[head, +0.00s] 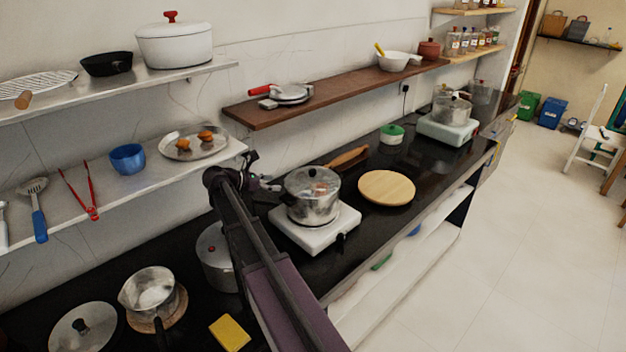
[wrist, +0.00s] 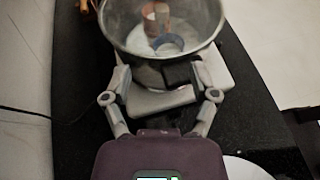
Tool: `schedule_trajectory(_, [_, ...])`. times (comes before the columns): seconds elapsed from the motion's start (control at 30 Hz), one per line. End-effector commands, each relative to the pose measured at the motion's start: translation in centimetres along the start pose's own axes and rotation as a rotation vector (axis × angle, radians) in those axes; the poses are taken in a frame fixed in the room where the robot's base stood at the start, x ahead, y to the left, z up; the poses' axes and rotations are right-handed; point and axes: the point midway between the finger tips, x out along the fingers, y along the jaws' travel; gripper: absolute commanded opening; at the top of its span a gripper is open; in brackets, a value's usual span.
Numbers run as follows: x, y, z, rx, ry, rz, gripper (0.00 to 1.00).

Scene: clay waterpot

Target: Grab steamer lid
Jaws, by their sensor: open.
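My gripper (head: 270,185) is at the left side of the pot. In the wrist view my gripper (wrist: 162,75) is open, with its two fingers spread at the pot's near side and nothing clearly held between them. Whether the fingers touch the pot, I cannot tell.
A round wooden board (head: 386,188) lies right of the burner. A wooden-handled item (head: 347,158) lies behind the pot. A brown shelf (head: 335,90) runs above the counter. A large lidded pot (head: 217,258) stands left, partly behind my arm. Another lidded pot (head: 452,108) stands farther back.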

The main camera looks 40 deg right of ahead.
Motion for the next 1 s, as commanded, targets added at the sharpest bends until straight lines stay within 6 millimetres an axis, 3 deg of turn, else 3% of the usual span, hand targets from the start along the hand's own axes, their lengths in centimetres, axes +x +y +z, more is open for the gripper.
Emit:
schedule_trajectory(0.37, [1.1,-0.1,0.4,0.005,0.001,-0.008,0.76])
schedule_trajectory(1.0, [7.5,-0.2,3.1,0.005,0.001,-0.009,0.76])
